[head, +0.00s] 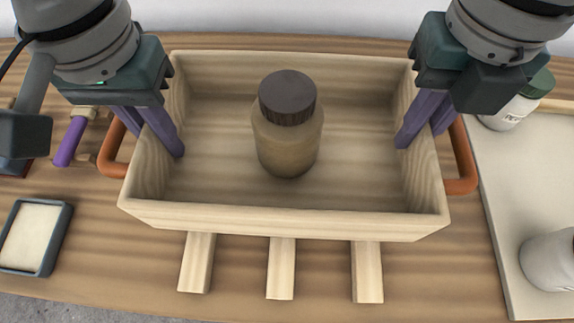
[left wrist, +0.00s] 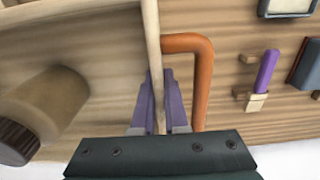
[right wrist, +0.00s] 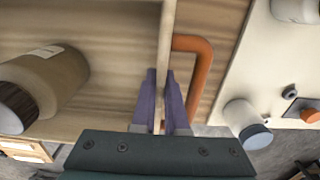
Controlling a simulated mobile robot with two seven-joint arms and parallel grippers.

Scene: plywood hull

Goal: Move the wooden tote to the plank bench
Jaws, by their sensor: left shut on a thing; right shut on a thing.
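The wooden tote (head: 290,222) is an open, pale box with an orange handle on each end. A brown bottle with a dark lid (head: 287,140) stands upright inside it. My left gripper (head: 150,150) is shut on the tote's left end wall, one finger inside and one outside; the left wrist view shows the fingers (left wrist: 160,105) astride the wall. My right gripper (head: 425,140) is shut on the right end wall the same way, as the right wrist view (right wrist: 162,105) shows. The plank bench cannot be told apart for certain from the wooden top under the tote.
Several light wooden slats (head: 281,268) stick out from under the tote's front. A white board (head: 520,190) with jars, one a white jar (head: 550,260), lies close on the right. A purple-handled tool (head: 70,142) and a small framed tray (head: 66,240) are on the left.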

